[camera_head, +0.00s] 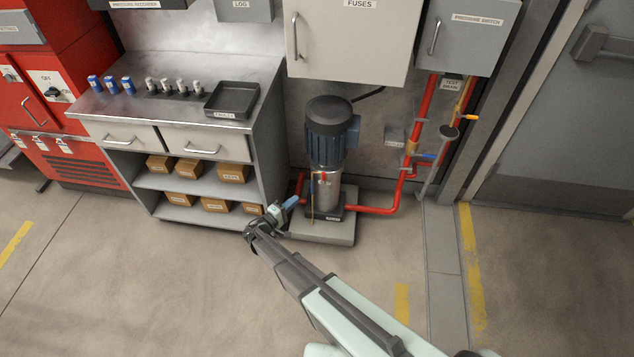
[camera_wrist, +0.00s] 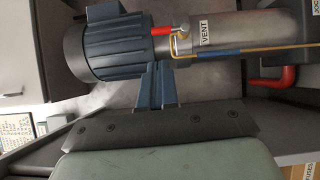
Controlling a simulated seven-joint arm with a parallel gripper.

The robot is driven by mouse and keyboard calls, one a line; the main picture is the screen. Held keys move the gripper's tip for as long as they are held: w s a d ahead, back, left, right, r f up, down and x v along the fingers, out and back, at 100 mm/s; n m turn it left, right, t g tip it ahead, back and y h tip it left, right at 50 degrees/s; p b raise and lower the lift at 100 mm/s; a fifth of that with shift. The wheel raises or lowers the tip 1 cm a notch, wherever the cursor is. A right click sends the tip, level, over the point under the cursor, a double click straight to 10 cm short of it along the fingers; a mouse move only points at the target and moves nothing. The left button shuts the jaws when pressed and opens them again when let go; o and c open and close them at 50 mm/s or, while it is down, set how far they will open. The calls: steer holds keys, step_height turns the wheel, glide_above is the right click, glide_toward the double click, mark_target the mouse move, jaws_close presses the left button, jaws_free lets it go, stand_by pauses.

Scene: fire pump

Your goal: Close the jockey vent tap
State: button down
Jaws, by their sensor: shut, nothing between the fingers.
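The jockey pump has a dark blue motor (camera_head: 328,135) on top of a silver body (camera_head: 326,192). In the wrist view the pump appears lying sideways, motor (camera_wrist: 110,45) at left. The vent tap's small red handle (camera_wrist: 163,31) sits beside the VENT label (camera_wrist: 206,32) and points along the pump's length toward the motor. In the head view the tap (camera_head: 323,177) is a tiny red spot. My gripper (camera_head: 294,202) is at the pump's lower left. In the wrist view its blue fingers (camera_wrist: 157,70) are together and empty, with a gap in the picture below the red handle.
A thin brass tube (camera_wrist: 235,50) with a blue sleeve runs from the tap along the body. Red piping (camera_head: 372,210) leaves the pump's base to the right. A steel workbench (camera_head: 262,150) with shelves stands left of the pump. The fuses cabinet (camera_head: 350,45) hangs above.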

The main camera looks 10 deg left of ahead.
mark_target(323, 177)
steer(key=shift+m, duration=0.4)
steer(key=shift+d, duration=0.1)
steer(key=x, duration=1.4)
steer(key=shift+d+r+m+g, duration=0.15)
steer(key=shift+d+m+g, duration=0.1)
steer(key=shift+m+g, duration=0.2)
stand_by(0.4)
steer(key=d+f+m+g+y, duration=0.2)
steer(key=d+m+g+y, duration=0.1)
steer(key=d+m+y, duration=0.3)
steer(key=m+y, duration=0.2)
steer(key=m, duration=0.1)
stand_by(0.7)
steer(key=shift+a+f, duration=0.1)
